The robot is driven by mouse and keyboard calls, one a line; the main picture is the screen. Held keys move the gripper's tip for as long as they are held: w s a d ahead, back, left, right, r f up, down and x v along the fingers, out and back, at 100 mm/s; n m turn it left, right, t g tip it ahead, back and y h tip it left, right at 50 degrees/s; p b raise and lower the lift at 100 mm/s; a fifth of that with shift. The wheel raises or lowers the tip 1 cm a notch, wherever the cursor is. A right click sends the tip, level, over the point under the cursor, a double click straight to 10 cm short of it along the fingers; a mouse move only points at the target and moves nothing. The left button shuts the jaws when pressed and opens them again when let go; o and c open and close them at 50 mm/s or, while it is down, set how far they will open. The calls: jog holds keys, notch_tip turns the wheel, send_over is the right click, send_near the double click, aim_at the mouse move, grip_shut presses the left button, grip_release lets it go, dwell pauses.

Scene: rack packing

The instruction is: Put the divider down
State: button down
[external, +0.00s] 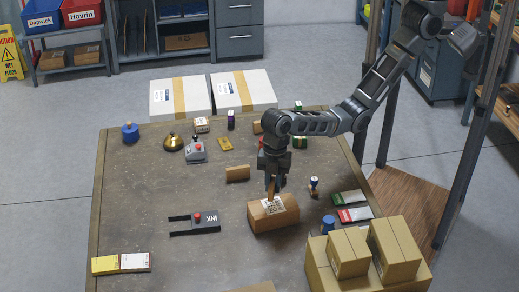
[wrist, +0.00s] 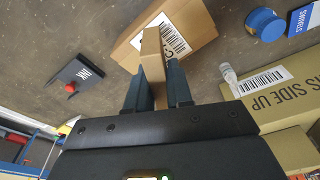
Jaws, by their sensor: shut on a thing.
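My gripper (wrist: 155,78) is shut on a narrow brown block, which I take as the divider (wrist: 152,55). The divider stands out between the two dark fingers and overlaps the labelled cardboard box (wrist: 197,22) in the wrist view. In the external view my gripper (external: 273,186) points down just above that box (external: 277,218), which sits on the table right of the middle. The divider is mostly hidden there by the fingers. I cannot tell whether it touches the box.
The black INK tray (external: 196,223) lies left of the box on the table (external: 130,200). A small brown block (external: 237,174) lies behind it. A stamp (external: 314,187), a blue pot (external: 328,224) and stacked cartons (external: 395,248) stand to the right. The left of the table is mostly clear.

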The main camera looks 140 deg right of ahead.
aim_at(273, 206)
jog(key=shift+w+a+f, duration=0.3)
jog(key=shift+a+f, duration=0.05)
jog(key=shift+f, duration=0.05)
jog(key=shift+f+p, duration=0.35)
jog(key=shift+f, duration=1.55)
jog(key=shift+f, duration=0.1)
jog(key=c, duration=1)
grip_release()
jog(key=r, duration=0.3)
jog(key=s+r, duration=0.1)
jog(key=r, duration=0.7)
jog(key=shift+s+d+r+p, duration=0.15)
jog(key=shift+s+d+p, duration=0.05)
jog(key=shift+d+p, duration=0.15)
jog(key=shift+s+r+p, duration=0.1)
jog(key=shift+r+p, duration=0.25)
jog(key=shift+r, duration=0.05)
